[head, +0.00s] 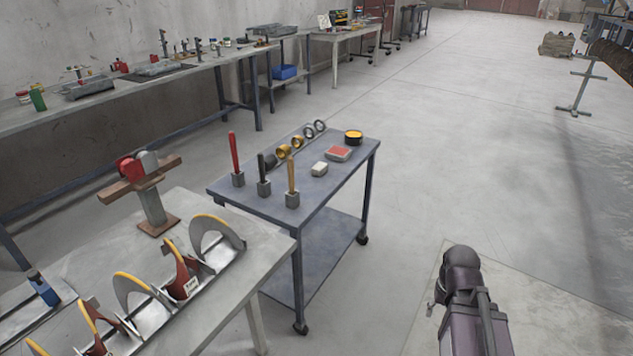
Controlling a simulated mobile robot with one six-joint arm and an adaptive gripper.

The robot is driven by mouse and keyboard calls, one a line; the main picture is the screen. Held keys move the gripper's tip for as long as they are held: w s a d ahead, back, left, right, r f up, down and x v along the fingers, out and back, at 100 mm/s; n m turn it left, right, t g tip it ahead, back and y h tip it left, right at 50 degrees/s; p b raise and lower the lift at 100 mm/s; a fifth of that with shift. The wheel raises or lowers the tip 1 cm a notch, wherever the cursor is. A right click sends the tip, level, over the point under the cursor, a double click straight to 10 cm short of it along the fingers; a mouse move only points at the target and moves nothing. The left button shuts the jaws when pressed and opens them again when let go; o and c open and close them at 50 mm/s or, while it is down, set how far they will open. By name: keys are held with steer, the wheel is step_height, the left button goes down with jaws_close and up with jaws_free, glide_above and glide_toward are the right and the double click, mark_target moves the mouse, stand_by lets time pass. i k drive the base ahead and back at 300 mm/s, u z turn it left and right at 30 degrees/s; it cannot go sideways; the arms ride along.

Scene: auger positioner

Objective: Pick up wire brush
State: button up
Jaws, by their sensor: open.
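I cannot make out a wire brush for certain in the head view. A small blue item (42,288) lies at the left edge of the near table, too small to identify. A dark link of my own arm rises at the lower right, over bare floor and apart from the cart and tables. My gripper does not show in this view.
An auger (180,270) lies on the near table. Floor right of the cart is clear.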

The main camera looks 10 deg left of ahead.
mark_target(290, 162)
steer(key=z, duration=0.4)
steer(key=k, duration=0.8)
steer(key=u, duration=1.5)
steer(key=i, duration=0.55)
steer(key=z, duration=0.2)
